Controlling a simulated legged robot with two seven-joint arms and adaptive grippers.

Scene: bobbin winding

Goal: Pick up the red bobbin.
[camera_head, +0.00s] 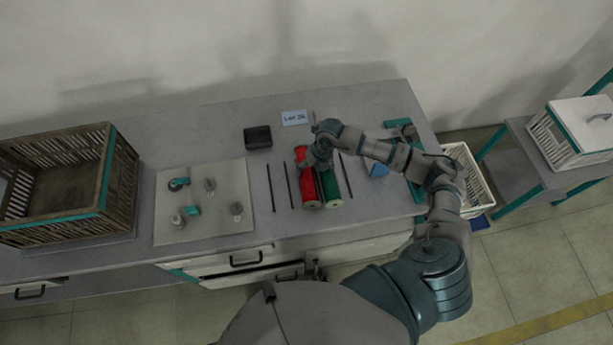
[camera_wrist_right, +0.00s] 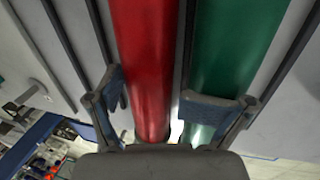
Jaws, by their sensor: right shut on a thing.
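The red bobbin (camera_head: 308,188) lies lengthwise on the grey table, right of the middle, beside the green bobbin (camera_head: 331,188). My right gripper (camera_head: 316,161) is over the far part of the red bobbin and hides some of it. In the right wrist view the red bobbin (camera_wrist_right: 146,55) runs between the two fingers. One finger is on its left; the other is on its right, in front of the green bobbin (camera_wrist_right: 235,45). The right gripper is shut on the red bobbin. I cannot tell any gap between bobbin and table. My left gripper is not in view.
Thin dark rods (camera_head: 270,188) lie on both sides of the bobbins. A light mat (camera_head: 165,225) with small metal parts is to the left, then a slatted crate (camera_head: 112,170). A black box (camera_head: 258,137) and "Lot 26" card (camera_head: 295,118) are behind. A white basket (camera_head: 484,193) is right of the table.

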